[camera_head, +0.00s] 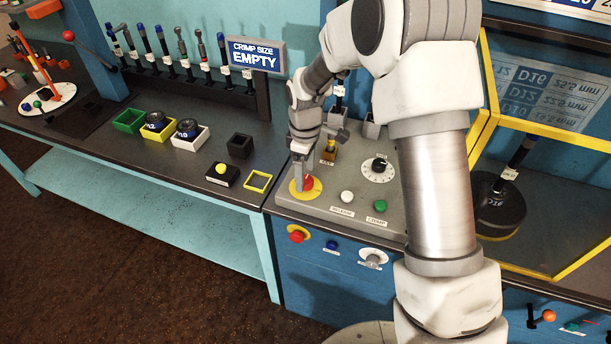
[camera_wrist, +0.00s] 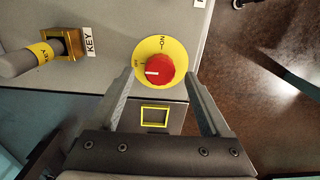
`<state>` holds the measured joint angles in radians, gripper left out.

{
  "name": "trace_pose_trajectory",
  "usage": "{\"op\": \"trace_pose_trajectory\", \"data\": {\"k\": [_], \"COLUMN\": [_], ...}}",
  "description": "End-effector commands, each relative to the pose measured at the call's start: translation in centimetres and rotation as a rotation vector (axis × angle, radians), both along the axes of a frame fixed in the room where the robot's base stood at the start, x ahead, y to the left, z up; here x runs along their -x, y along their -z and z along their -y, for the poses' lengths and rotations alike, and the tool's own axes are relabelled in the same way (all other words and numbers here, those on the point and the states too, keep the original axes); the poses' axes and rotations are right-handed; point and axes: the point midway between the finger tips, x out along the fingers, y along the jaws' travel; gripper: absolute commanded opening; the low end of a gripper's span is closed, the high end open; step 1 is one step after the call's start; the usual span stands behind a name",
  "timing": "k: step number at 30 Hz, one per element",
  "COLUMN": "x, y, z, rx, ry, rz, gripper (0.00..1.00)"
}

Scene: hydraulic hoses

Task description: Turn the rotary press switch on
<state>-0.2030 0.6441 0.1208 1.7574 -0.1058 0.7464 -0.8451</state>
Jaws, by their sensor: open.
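The rotary press switch is a red knob (camera_head: 307,184) on a round yellow plate at the left end of the grey control panel (camera_head: 328,208). In the wrist view the knob (camera_wrist: 159,72) carries a white mark pointing left, towards a small label on the plate's left side. The word ON is at the plate's upper right. My gripper (camera_head: 306,176) is open and points down over the switch, partly hiding it in the head view. In the wrist view my two fingers (camera_wrist: 160,76) lie on either side of the knob, with gaps. I cannot tell their exact height.
A key in a brass block (camera_head: 329,153), a dial (camera_head: 377,168), a white button (camera_head: 347,196) and a green button (camera_head: 380,206) share the panel. A yellow-framed enclosure (camera_head: 553,271) stands right. Small bins and a yellow square frame (camera_head: 258,181) lie left.

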Motion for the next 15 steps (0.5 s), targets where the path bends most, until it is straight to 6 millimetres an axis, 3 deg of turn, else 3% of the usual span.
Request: {"op": "trace_pose_trajectory", "data": {"k": [6,15], "x": [0.0,0.0], "y": [1.7,1.9], "z": [0.0,0.1], "rx": [0.001,0.000], "ry": [0.001,0.000], "rz": [0.000,0.001], "gripper": [0.81,0.79]}}
